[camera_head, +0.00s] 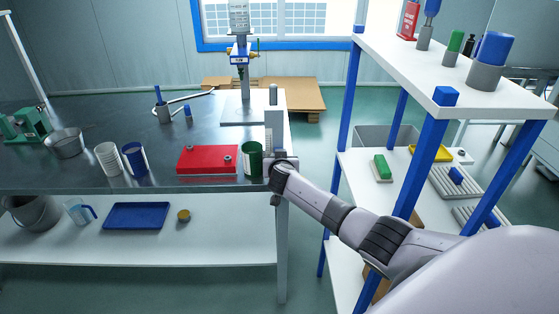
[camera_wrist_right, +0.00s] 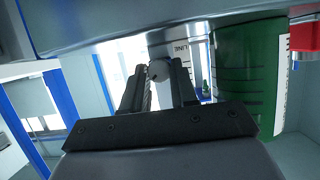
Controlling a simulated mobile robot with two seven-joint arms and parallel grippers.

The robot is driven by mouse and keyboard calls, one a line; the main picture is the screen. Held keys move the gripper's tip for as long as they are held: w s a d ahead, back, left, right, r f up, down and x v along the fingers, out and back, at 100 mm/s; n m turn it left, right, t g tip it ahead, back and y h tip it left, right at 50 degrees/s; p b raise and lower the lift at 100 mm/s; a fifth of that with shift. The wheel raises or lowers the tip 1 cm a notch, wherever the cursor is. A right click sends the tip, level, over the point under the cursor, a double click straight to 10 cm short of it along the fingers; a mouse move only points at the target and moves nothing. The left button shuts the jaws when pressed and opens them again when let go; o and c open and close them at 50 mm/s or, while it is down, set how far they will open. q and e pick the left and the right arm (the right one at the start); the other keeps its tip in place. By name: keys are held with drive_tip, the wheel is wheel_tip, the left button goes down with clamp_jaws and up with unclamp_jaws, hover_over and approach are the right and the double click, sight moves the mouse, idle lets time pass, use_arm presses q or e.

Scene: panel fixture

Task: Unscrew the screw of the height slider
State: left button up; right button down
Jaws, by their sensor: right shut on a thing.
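A grey upright slider (camera_head: 274,120) with a scale on its face stands at the right front edge of the metal table. I take it to be the height slider. My right gripper (camera_wrist_right: 158,80) is at its lower part, and in the head view my wrist covers that spot. In the right wrist view the two dark fingers are shut on a small round grey knob (camera_wrist_right: 158,70), which looks like the screw. Its thread is hidden. My left gripper is not in view.
A green cup (camera_head: 252,161) stands close beside the slider, and a red block (camera_head: 207,160) is left of it. A white shelf with blue posts (camera_head: 349,98) stands close to the right of my arm.

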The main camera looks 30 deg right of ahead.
drive_tip(key=n+b, duration=0.1)
drive_tip(key=n+h+b, duration=0.1)
drive_tip(key=b, duration=0.1)
drive_tip(key=shift+w+a+f+n+g+h, duration=0.1)
drive_tip(key=shift+a+f+n+g+h, duration=0.1)
drive_tip(key=shift+n+g+h, duration=0.15)
drive_tip(key=shift+r+n+g+h+b, duration=0.1)
drive_tip(key=shift+n+g+h+b, duration=0.35)
drive_tip(key=shift+n+b, duration=0.55)
drive_tip(key=c, duration=0.9)
unclamp_jaws()
